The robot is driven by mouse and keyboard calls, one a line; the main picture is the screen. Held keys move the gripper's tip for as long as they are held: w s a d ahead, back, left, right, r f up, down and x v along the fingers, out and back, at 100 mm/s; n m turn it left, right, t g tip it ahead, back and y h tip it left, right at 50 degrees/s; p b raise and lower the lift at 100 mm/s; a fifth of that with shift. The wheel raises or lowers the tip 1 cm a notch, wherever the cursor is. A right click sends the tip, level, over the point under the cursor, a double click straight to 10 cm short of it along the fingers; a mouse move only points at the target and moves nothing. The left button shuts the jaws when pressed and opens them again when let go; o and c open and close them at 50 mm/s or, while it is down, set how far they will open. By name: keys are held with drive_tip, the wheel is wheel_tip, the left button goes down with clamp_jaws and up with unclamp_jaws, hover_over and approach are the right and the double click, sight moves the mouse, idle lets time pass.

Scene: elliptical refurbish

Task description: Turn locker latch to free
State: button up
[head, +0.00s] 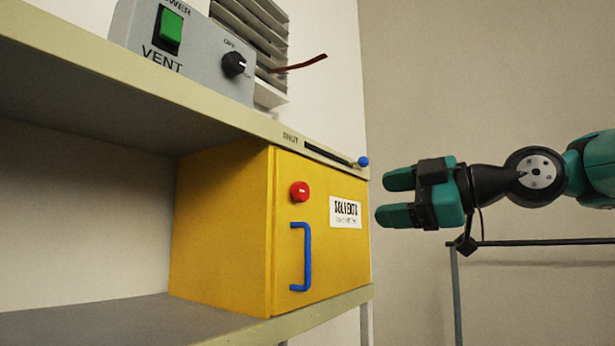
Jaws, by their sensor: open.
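The yellow locker (225,228) stands on the lower shelf, its door shut. A red round latch knob (299,191) sits at the upper left of the door, with small white lettering too small to read. A blue handle (301,256) is fixed upright below the knob. A white label reading "SOLVENTS" (345,212) is at the door's upper right. My gripper (390,198) has green fingers, is open and empty, and points left. In the picture it is to the right of the locker, touching nothing I can see.
Above the locker is a shelf edge (100,78) with a slot marked "SHUT" and a blue-tipped slider (363,161). On the shelf stands a grey control box (205,65) with a green switch and black dial. A thin dark rail (540,242) runs below my arm.

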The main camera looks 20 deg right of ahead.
wheel_tip(320, 180, up, 2)
drive_tip(key=d+n, duration=0.1)
drive_tip(key=b, duration=0.3)
approach(306, 193)
drive_tip(key=shift+t, duration=0.3)
drive_tip(key=x, duration=0.9)
drive_tip(key=shift+s+a+f, duration=0.1)
drive_tip(key=shift+w+a+f, duration=0.1)
drive_tip(key=shift+w+a, duration=0.1)
drive_tip(key=shift+w, duration=0.05)
drive_tip(key=c, duration=0.9)
